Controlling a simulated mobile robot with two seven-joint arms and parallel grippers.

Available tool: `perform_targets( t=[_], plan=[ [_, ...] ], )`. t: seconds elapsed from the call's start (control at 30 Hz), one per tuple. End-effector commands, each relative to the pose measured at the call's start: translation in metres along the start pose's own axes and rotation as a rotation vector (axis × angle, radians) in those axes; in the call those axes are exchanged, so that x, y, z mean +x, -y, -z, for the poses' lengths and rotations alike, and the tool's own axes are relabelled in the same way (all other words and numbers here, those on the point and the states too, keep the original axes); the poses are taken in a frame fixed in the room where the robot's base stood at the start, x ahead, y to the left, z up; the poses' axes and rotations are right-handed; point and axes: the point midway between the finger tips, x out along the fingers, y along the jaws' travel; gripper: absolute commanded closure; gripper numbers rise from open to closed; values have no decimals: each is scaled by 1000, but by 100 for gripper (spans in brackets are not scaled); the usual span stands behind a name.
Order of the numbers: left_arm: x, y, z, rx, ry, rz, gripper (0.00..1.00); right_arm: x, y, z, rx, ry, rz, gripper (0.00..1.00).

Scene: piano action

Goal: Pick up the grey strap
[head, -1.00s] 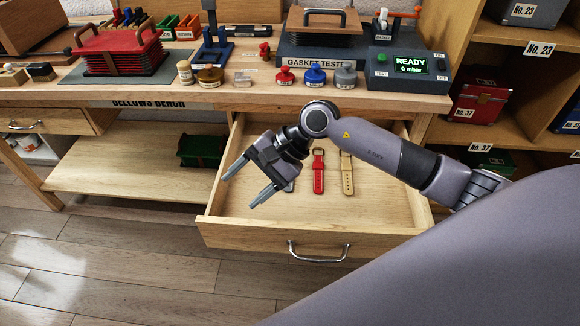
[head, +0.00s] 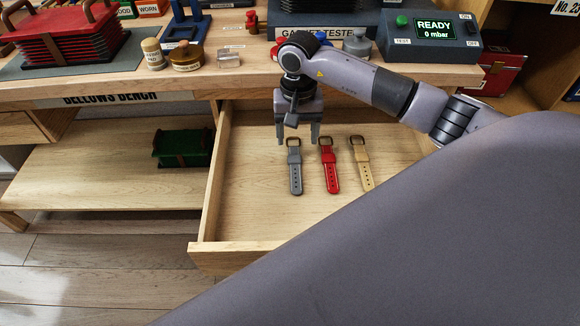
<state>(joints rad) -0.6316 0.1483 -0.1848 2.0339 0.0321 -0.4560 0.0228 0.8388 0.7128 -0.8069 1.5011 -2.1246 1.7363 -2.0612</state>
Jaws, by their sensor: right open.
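The grey strap (head: 295,172) lies flat in the open drawer, its buckle end toward the back. It is the leftmost of three straps, beside a red strap (head: 330,168) and a tan strap (head: 362,163). My right gripper (head: 297,141) points down over the buckle end of the grey strap, its two fingers apart on either side of the buckle in the picture. I cannot tell how far above the strap the fingertips are. The gripper holds nothing that I can see. My left gripper is not in view.
The open drawer (head: 213,190) has raised walls around the straps, with bare floor left of them. The bench top (head: 215,85) overhangs behind, carrying the gasket tester (head: 433,38) and several knobbed parts. A green box (head: 183,148) stands on the lower shelf. My own arm hides the drawer's front right.

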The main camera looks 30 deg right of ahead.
Motion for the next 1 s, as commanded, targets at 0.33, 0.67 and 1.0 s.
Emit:
perform_targets(
  t=[0.33, 0.67, 1.0],
  plan=[
    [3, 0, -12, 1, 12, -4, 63, 31, 1, 0, 1, 3, 1, 33],
    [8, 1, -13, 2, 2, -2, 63, 76, 5, 0, 1, 2, 2, 33],
    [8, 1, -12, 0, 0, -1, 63, 80, 5, 1, 0, -1, 2, 43]
  ],
)
